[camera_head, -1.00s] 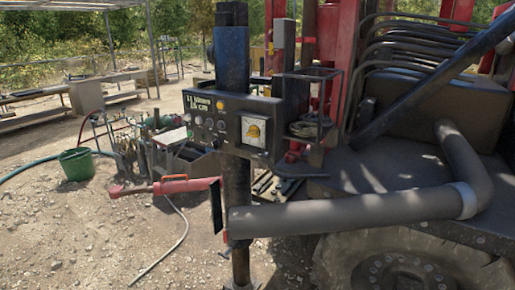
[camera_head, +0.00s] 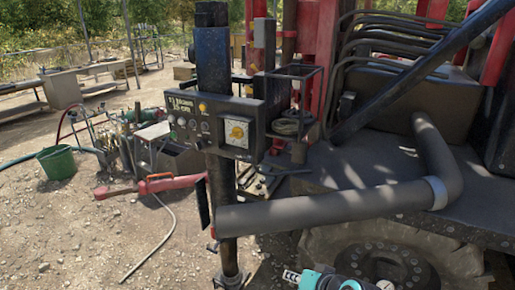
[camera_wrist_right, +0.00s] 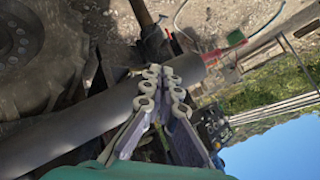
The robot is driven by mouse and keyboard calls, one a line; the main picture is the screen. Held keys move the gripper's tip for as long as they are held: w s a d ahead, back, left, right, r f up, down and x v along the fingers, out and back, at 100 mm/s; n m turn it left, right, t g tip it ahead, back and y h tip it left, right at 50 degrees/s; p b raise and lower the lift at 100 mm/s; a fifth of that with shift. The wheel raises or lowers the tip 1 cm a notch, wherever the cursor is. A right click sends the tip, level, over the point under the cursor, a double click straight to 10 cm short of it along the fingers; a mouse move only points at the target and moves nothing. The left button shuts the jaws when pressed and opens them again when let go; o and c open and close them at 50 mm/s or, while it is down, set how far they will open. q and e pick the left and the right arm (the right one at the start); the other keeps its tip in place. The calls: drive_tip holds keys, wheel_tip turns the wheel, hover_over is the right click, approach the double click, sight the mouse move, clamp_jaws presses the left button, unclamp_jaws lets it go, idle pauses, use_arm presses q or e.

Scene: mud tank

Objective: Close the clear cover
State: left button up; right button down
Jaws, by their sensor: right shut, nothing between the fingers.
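A dark control panel (camera_head: 213,122) with gauges and knobs is mounted on a dark upright post in the head view. A pale square frame with a yellow dial (camera_head: 237,131) sits at its right end. I cannot clearly make out a clear cover or its position. My right gripper (camera_head: 291,276) enters at the bottom edge of the head view, teal-bodied, well below the panel and apart from it. In the right wrist view my right gripper (camera_wrist_right: 162,90) has its fingertips together with nothing between them, and the panel (camera_wrist_right: 213,125) shows beyond, to the right. My left gripper is not in view.
A thick grey pipe (camera_head: 330,209) runs across between my right gripper and the panel. A large tyre (camera_head: 390,255) is at lower right. A red tool (camera_head: 150,186) projects left of the post. A green bucket (camera_head: 57,161) stands on the gravel, which is open at lower left.

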drive_tip(key=w+d+r+m+t+y+p, duration=0.2)
drive_tip(key=w+r+m+t+y+p, duration=0.5)
drive_tip(key=w+r, duration=1.1)
use_arm(q)
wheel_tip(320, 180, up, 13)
drive_tip(key=p, duration=0.4)
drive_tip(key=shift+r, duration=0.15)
use_arm(e)
drive_tip(key=w+a+m+h, duration=0.1)
drive_tip(key=w+a+h, duration=0.1)
drive_tip(key=w+a, duration=0.6)
drive_tip(key=shift+a+r+m, duration=0.3)
drive_tip(key=shift+a+m, duration=0.1)
drive_tip(key=shift+a, duration=0.15)
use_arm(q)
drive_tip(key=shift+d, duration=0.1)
use_arm(e)
drive_tip(key=shift+a, duration=0.15)
